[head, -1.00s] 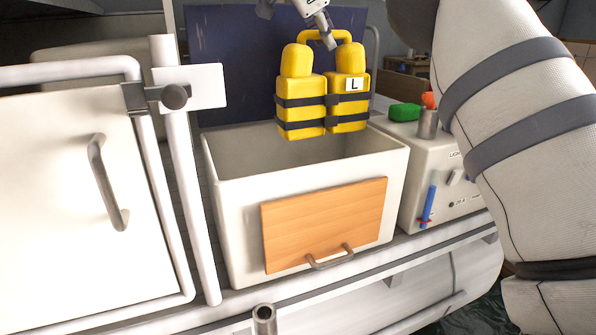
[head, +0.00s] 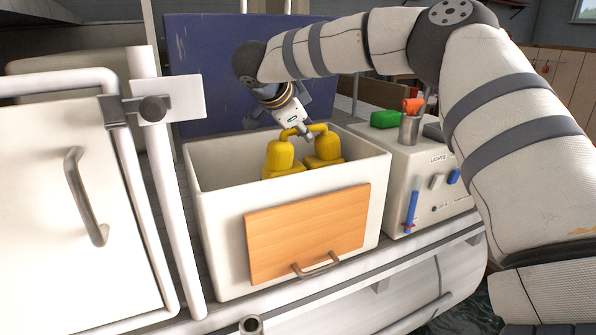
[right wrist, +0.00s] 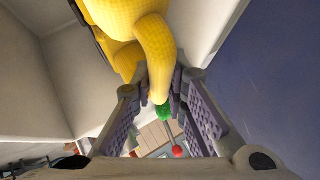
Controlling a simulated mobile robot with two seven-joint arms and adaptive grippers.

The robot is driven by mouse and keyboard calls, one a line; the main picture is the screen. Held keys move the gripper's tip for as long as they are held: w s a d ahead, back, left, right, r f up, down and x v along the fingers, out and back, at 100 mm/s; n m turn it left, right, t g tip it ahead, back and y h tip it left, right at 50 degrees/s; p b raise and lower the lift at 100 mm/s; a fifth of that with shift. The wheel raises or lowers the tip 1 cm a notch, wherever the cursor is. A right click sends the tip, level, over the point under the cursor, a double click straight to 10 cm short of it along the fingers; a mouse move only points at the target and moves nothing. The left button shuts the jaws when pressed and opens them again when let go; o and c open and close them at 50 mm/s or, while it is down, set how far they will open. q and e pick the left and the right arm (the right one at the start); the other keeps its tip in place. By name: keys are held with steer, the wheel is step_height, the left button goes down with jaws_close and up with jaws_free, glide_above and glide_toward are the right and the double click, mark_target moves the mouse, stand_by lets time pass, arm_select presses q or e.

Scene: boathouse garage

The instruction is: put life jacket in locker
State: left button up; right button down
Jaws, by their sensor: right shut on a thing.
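The yellow life jacket (head: 322,147) hangs inside the white open-topped locker (head: 222,235). Its top loop and two upper lobes show above the front wall; its lower part is hidden behind that wall. My right gripper (head: 304,135) is shut on the jacket's top loop from above. In the right wrist view the yellow loop (right wrist: 157,60) lies between the two fingers (right wrist: 160,100). Whether the jacket touches the locker floor cannot be seen. The locker's dark blue lid (head: 205,70) stands raised behind it. My left gripper is not in view.
A white console (head: 400,225) with switches stands right of the locker. A green object (head: 386,119) and a metal cup (head: 409,130) holding an orange-topped item sit on it. A white door (head: 50,220) with a rail post is at left.

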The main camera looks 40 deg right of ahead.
mark_target(309, 157)
steer(key=shift+f, duration=2.55)
steer(key=c, duration=1.6)
jaws_free()
steer(key=v, duration=0.7)
steer(key=shift+d, duration=0.1)
steer(key=shift+a+r, duration=0.25)
steer(key=shift+a, duration=0.05)
